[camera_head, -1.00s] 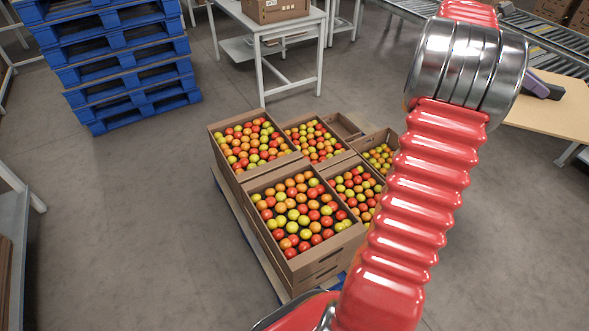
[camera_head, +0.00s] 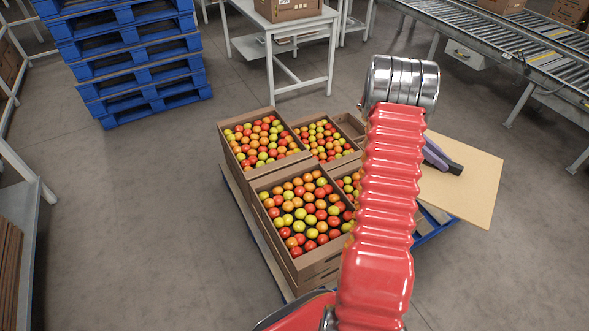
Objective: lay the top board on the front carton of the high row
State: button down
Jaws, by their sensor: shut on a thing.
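The top board (camera_head: 470,185) is a flat tan sheet held out to the right of the stacked cartons, over the right side of the blue pallet (camera_head: 432,232). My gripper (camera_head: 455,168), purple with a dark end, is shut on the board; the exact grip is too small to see. The front carton of the high row (camera_head: 318,268) is brown, open-topped and full of red, orange and yellow tomatoes. The rear carton of that row (camera_head: 235,160) is also open and full. My red arm hides part of the lower row to its right.
Lower cartons with tomatoes (camera_head: 325,160) stand right of the high row. A blue pallet stack (camera_head: 140,60) is at the back left, a white table (camera_head: 275,28) behind, a roller conveyor (camera_head: 530,50) at the back right. A shelf (camera_head: 35,215) stands at the left edge. The floor between is clear.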

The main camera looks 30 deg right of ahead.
jog(key=w+a+f+m+y, duration=0.3)
jog(key=a+f+m+y, duration=0.15)
jog(key=a+f, duration=0.6)
jog(key=w+a+f+m+y, duration=0.4)
jog(key=a+f+y, duration=0.25)
jog(key=a, duration=0.65)
jog(key=w+a+f+m+t+y, duration=0.3)
jog(key=w+a+m+t+y, duration=0.15)
jog(key=a, duration=0.35)
jog(key=w+a+f+m+t+y, duration=0.3)
jog(key=w+a+m, duration=0.3)
jog(key=a, duration=0.2)
jog(key=w+m+t+h, duration=0.1)
jog(key=w+m+t, duration=0.9)
jog(key=w+t, duration=0.25)
jog(key=w+d+f+m+t+h, duration=0.1)
jog(key=d+f+m+t+h, duration=0.2)
jog(key=d+m+h, duration=0.3)
jog(key=d+f+m+t+h, duration=0.2)
jog(key=d+m+h, duration=0.4)
jog(key=d, duration=0.3)
jog(key=shift+w+d+f+m+t+h, duration=0.3)
jog(key=shift+w+f+m+t+h, duration=0.1)
jog(key=shift+f, duration=0.3)
